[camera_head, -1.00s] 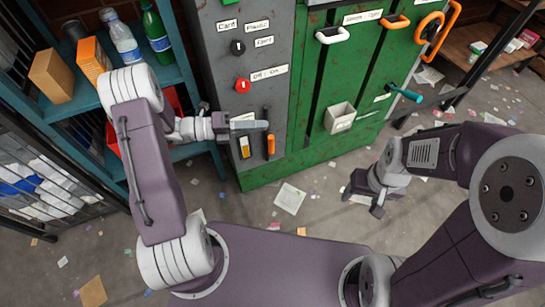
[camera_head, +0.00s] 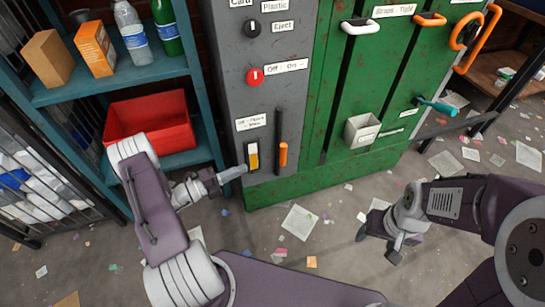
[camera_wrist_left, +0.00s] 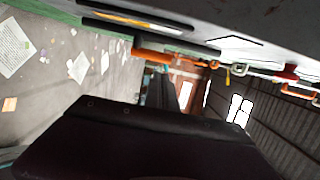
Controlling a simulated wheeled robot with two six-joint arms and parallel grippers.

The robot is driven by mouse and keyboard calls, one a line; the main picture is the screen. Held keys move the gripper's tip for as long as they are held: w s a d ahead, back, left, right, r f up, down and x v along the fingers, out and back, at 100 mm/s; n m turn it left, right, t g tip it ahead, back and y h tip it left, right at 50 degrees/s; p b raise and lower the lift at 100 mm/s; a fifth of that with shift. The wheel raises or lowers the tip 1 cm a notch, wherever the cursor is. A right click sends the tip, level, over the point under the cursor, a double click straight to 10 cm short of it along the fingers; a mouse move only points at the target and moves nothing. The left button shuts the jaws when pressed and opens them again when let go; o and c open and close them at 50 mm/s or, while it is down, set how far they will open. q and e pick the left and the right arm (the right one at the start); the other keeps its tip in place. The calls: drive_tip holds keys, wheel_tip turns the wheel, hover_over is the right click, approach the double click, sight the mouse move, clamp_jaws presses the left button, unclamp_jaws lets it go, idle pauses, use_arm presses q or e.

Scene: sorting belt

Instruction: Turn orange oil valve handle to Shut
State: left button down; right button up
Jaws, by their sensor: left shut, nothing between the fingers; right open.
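A small orange handle (camera_head: 283,154) sits at the low end of a black upright slot on the grey panel (camera_head: 285,100). It also shows in the left wrist view (camera_wrist_left: 165,54). Left of it is a yellow sight gauge (camera_head: 253,156) with a white label (camera_head: 252,121) above, its print too small to read surely. My left gripper (camera_head: 234,173) is shut and empty, its tips pointing right, just left of the gauge in the picture and apart from the orange handle. My right gripper (camera_head: 378,246) is open and empty, low over the floor at right.
A red knob (camera_head: 254,76) and a black knob (camera_head: 252,28) are higher on the panel. A red bin (camera_head: 150,125) stands on the teal shelf at left. Paper scraps litter the floor.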

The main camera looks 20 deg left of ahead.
use_arm(q)
drive_tip(key=b, duration=0.5)
approach(281, 150)
drive_tip(key=w+d+f, duration=0.2)
drive_tip(key=w+d, duration=0.2)
drive_tip(key=shift+w+d+r, duration=0.25)
drive_tip(key=shift+w+d, duration=0.05)
drive_tip(key=shift+w, duration=0.3)
use_arm(e)
wheel_tip(281, 150, down, 5)
drive_tip(key=shift+f, duration=0.2)
drive_tip(key=shift+r, duration=0.1)
